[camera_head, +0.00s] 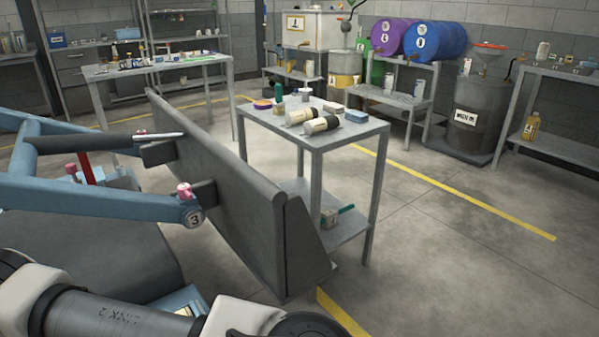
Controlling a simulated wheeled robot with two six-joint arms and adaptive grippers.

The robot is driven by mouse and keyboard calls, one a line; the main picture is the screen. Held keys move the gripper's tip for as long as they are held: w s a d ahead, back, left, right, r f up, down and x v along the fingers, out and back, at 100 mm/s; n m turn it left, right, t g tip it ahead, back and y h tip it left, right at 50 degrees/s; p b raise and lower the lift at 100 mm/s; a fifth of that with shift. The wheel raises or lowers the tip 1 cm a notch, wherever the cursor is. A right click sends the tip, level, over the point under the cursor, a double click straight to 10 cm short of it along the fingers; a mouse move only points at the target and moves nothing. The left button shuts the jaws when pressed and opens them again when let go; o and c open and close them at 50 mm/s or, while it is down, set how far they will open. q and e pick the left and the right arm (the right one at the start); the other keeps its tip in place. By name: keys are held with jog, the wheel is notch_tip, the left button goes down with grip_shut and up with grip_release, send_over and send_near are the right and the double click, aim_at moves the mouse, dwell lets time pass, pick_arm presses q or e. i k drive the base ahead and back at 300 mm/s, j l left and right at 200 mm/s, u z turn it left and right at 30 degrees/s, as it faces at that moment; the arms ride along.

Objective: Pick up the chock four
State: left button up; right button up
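No chock marked four can be made out in the head view. A small pale block with a green handle (337,215) sits on the lower shelf of the small grey table, but it is too small to identify and its marking cannot be read. Part of one of my arms crosses the bottom left, with a grey link and white joints. Neither gripper's fingers show.
A blue-armed machine with a pivot marked 3 (194,215) and a tall dark plate (235,200) block the left. The small grey table (366,132) holds bottles and cans. Drums (428,40) and benches line the back. Floor at right is clear.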

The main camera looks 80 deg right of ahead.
aim_at(328, 216)
jog(key=z, duration=2.9)
